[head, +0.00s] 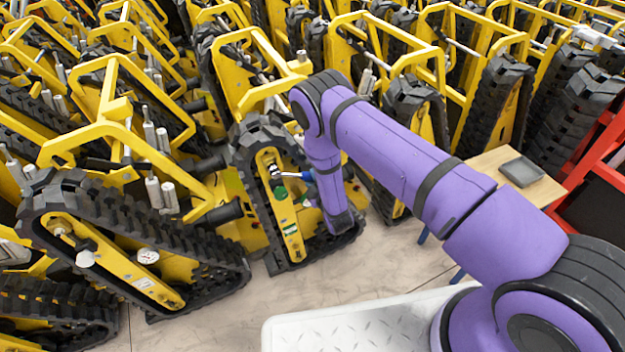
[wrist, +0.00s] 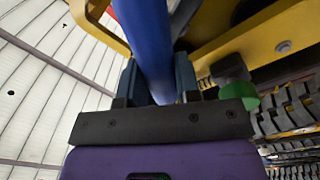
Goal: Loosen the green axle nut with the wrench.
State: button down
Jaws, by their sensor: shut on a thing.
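The wrench has a blue handle (wrist: 148,40) and a shiny metal end (head: 289,174). My gripper (wrist: 157,78) is shut on the blue handle, with one finger on each side of it. In the head view, the metal end lies against the upper part of a yellow carrier side plate (head: 291,237). A green round part (head: 281,192), which looks like the axle nut, shows just below the metal end. A green part (wrist: 240,93) also shows right of my fingers in the wrist view. My arm hides most of the handle and my fingers in the head view. I cannot tell whether the wrench is seated on the nut.
Several yellow carriers with black tracks crowd the left and back. One carrier's track (head: 150,235) stands close on the left. A small wooden table (head: 540,190) with a grey tray (head: 521,171) and a red frame (head: 600,150) are at right. The floor (head: 375,262) in front is clear.

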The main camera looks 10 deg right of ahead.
jog(key=shift+w+d+r+n, duration=0.1)
jog(key=shift+d+r+n, duration=0.15)
jog(key=shift+r+n, duration=0.4)
jog(key=shift+r, duration=0.1)
jog(key=shift+d+r+n, duration=0.25)
jog(key=shift+r+n, duration=0.3)
jog(key=shift+r, duration=0.05)
jog(key=shift+r, duration=0.1)
jog(key=shift+w+d+r+n, duration=0.1)
jog(key=shift+d+r+n, duration=0.05)
jog(key=shift+r+n, duration=0.45)
jog(key=shift+r, duration=0.15)
jog(key=shift+d+r+n, duration=0.1)
jog(key=shift+r+n, duration=0.4)
jog(key=shift+n, duration=0.1)
